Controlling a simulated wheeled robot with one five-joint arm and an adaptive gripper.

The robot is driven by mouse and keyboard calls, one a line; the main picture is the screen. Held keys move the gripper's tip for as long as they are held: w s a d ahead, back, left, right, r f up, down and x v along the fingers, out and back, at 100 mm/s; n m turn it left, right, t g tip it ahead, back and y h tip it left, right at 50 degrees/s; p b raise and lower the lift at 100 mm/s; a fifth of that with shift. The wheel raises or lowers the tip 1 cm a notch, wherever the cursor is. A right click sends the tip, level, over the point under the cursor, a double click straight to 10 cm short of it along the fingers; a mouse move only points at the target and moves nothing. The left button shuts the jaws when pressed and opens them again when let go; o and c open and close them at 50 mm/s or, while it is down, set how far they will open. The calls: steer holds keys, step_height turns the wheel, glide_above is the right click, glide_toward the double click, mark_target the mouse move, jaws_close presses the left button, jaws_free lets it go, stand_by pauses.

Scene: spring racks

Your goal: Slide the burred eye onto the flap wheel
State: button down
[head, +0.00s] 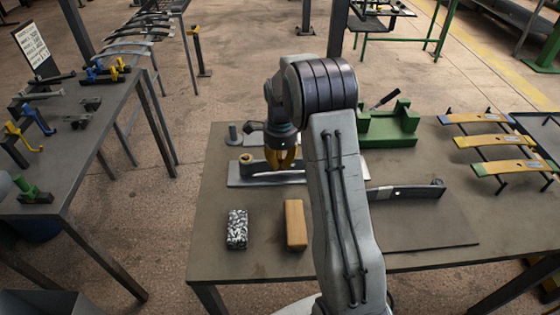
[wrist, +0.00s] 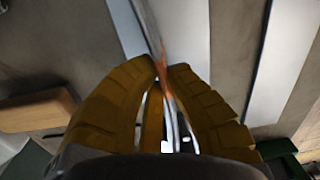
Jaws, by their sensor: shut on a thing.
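My gripper (head: 284,166) points down over a pale flat plate (head: 238,182) on the middle table. In the wrist view its two yellow-brown fingers (wrist: 165,72) are closed on a thin grey strip (wrist: 150,30), orange-brown near the fingertips. In the head view a curved grey strip (head: 262,179) shows low beside the fingers; contact with the plate is unclear. I cannot tell which part is the burred eye. A dark upright cylinder (head: 233,134) stands behind; I cannot tell if it is the flap wheel.
A speckled block (head: 237,229) and a wooden block (head: 295,224) lie in front. Several yellow-marked leaves (head: 483,141) are at far right. The left table (head: 75,166) holds several tools.

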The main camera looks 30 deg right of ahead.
steer(key=shift+f, duration=0.2)
steer(key=c, duration=1.3)
jaws_free()
steer(key=shift+c, duration=0.2)
steer(key=shift+f, duration=0.15)
step_height(320, 180, up, 12)
steer(key=shift+s, duration=0.2)
